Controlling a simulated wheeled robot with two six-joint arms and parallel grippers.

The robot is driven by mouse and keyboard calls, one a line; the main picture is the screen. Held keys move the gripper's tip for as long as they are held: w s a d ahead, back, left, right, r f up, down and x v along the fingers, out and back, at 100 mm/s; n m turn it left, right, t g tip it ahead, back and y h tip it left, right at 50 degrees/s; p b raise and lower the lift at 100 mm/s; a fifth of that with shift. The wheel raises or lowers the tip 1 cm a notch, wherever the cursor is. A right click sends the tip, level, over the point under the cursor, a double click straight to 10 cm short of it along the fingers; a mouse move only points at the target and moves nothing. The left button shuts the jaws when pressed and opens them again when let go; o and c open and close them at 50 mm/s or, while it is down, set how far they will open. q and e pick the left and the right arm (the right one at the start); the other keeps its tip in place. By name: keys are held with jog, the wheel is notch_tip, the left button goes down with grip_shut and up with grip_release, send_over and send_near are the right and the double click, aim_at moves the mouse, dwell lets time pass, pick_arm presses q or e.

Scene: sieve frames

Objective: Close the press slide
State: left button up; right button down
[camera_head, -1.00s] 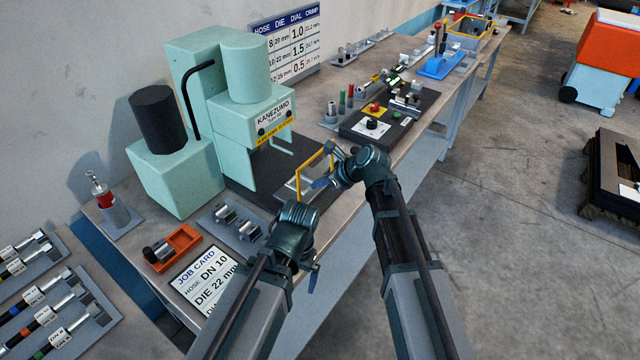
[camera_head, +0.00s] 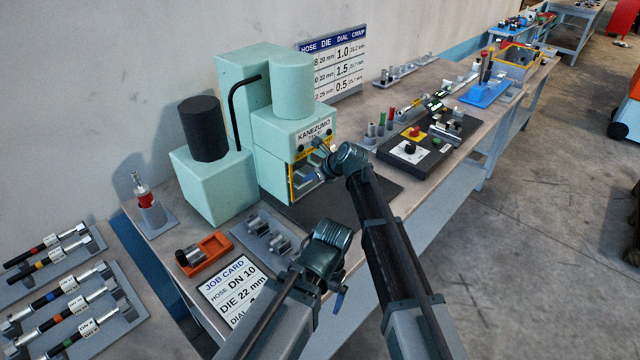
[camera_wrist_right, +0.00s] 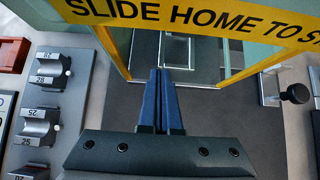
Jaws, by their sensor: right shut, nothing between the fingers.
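The mint-green press (camera_head: 270,150) stands at the back of the bench. Its slide, with a yellow upright frame (camera_head: 291,186), is at the press's front opening, largely hidden by my right gripper. In the right wrist view, the yellow frame (camera_wrist_right: 108,48) stands under the "SLIDE HOME TO" band (camera_wrist_right: 200,18). My right gripper (camera_head: 312,180) is at this frame. Its blue fingers (camera_wrist_right: 162,74) are together and empty, pointing between the yellow posts; contact with the slide is unclear. My left gripper (camera_head: 340,299) hangs over the bench's front edge, its jaws too small to judge.
A dark mat (camera_head: 335,205) lies bare before the press. Die holder (camera_head: 268,238), orange tray (camera_head: 206,254) and job card (camera_head: 234,288) lie at front left. A black control board (camera_head: 410,148) is to the right. A black knob (camera_wrist_right: 295,93) shows beside the press.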

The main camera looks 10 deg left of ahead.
pick_arm(q)
jog(key=shift+d, duration=0.1)
pick_arm(e)
jog(key=shift+w+a+r, duration=0.15)
jog(key=shift+w+a, duration=0.05)
pick_arm(q)
notch_tip(320, 180, up, 7)
jog(key=p, duration=0.7)
jog(key=shift+s+a, duration=0.2)
jog(key=shift+a, duration=0.2)
pick_arm(e)
jog(key=s+d+r, duration=0.6)
jog(key=s+d, duration=0.1)
jog(key=d, duration=0.2)
jog(key=shift+d+r, duration=0.2)
jog(key=shift+r, duration=0.2)
